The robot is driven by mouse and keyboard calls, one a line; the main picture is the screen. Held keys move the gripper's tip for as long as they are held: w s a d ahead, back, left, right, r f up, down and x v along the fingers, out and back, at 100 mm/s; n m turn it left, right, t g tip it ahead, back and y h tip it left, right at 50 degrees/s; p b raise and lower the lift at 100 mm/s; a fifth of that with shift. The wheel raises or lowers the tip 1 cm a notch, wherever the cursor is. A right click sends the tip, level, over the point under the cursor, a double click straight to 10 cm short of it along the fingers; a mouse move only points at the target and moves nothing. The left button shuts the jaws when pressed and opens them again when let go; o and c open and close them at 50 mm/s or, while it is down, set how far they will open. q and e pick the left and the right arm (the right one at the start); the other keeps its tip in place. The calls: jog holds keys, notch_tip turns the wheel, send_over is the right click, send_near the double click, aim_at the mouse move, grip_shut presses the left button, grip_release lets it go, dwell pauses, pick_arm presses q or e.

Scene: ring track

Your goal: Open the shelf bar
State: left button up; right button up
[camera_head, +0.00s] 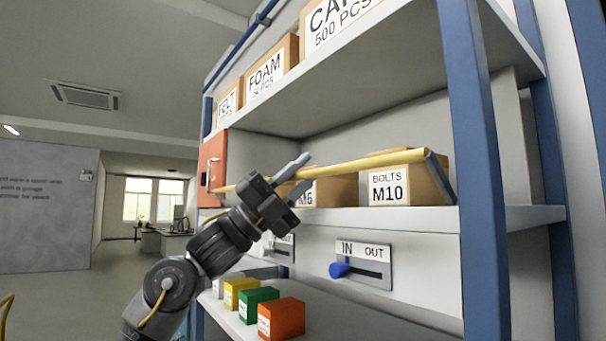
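The shelf bar (365,164) is a yellow rod running across the front of the middle shelf. Its right end joins a grey bracket arm (440,178) by the blue post; its left end reaches towards the orange-red panel (212,168). My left gripper (296,177) is at the left half of the bar. One light grey finger shows above the bar, and a darker part of the gripper shows just below it. Whether the fingers press on the bar cannot be told. The gripper hides a short stretch of the bar. My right gripper is not in view.
Behind the bar stand cartons, including one marked BOLTS M10 (390,189). Below is an IN/OUT plate with a blue knob (340,270). Yellow, green and orange boxes (281,318) stand on the lower shelf. A blue post (478,170) rises at the right. Open floor lies left.

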pick_arm(q)
jog(key=shift+o, duration=1.1)
jog(key=shift+d, duration=0.1)
jog(key=shift+a+f, duration=0.2)
jog(key=shift+w+b+v, duration=0.35)
jog(key=shift+b+v, duration=2.35)
jog(key=shift+v, duration=2.6)
jog(key=w+f+b, duration=0.2)
jog(key=w+f, duration=0.3)
jog(key=f, duration=0.5)
jog(key=shift+w+f+b, duration=0.25)
jog(key=shift+f+b, duration=0.05)
jog(key=shift+f, duration=0.05)
